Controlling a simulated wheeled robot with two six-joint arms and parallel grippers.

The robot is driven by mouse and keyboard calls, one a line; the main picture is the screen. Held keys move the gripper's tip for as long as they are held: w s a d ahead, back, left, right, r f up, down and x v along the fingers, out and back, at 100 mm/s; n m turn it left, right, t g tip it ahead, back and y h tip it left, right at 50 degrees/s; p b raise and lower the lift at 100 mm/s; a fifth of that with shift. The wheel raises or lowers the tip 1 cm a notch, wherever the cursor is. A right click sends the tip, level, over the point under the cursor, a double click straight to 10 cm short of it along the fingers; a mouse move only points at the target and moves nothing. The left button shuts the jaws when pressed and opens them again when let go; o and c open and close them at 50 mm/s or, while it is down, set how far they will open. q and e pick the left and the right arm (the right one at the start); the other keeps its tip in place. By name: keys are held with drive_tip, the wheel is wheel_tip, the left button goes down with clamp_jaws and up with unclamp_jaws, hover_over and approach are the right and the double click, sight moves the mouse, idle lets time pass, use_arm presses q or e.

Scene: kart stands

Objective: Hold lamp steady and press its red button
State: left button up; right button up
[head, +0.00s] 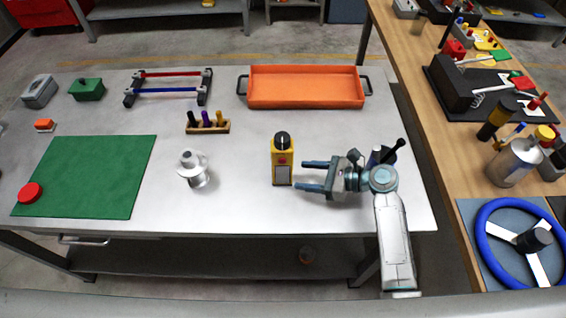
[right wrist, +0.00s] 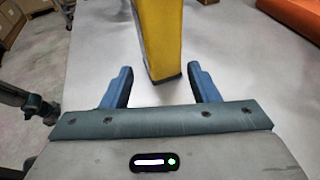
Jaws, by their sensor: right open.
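The lamp (head: 282,160) is a yellow upright box with a black top, standing on the grey table near its front middle. A small reddish spot, perhaps the red button (head: 282,160), shows on its face. My right gripper (head: 308,176) is open just right of the lamp, its blue fingers pointing left at it. In the right wrist view the lamp's yellow body (right wrist: 160,40) stands ahead of and between the open fingertips (right wrist: 160,80), apart from both. My left gripper is not in view.
A silver spool-like part (head: 194,170) stands left of the lamp. A small wooden holder with pegs (head: 208,128) and an orange tray (head: 305,103) lie behind. A green mat (head: 90,180) with a red disc (head: 30,193) is at left. A wooden bench (head: 420,60) runs along the right.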

sight(292, 174)
drive_tip(key=b+x, duration=0.1)
drive_tip(key=x, duration=0.2)
drive_tip(key=shift+f, duration=0.1)
drive_tip(key=shift+w+a+p, duration=0.3)
drive_tip(key=shift+a+p, duration=0.25)
drive_tip(key=shift+a, duration=0.3)
drive_tip(key=shift+w+a+f, duration=0.1)
drive_tip(key=shift+a+f, duration=0.1)
drive_tip(key=shift+a, duration=0.1)
drive_tip(key=shift+a+f, duration=0.1)
drive_tip(key=shift+a, duration=0.1)
drive_tip(key=shift+w+a+f, duration=0.1)
drive_tip(key=shift+a, duration=0.15)
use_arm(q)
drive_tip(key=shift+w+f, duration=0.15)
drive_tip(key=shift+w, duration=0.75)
use_arm(e)
drive_tip(key=c, duration=0.8)
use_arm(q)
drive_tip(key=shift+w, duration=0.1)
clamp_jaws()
use_arm(e)
drive_tip(key=shift+o, duration=0.2)
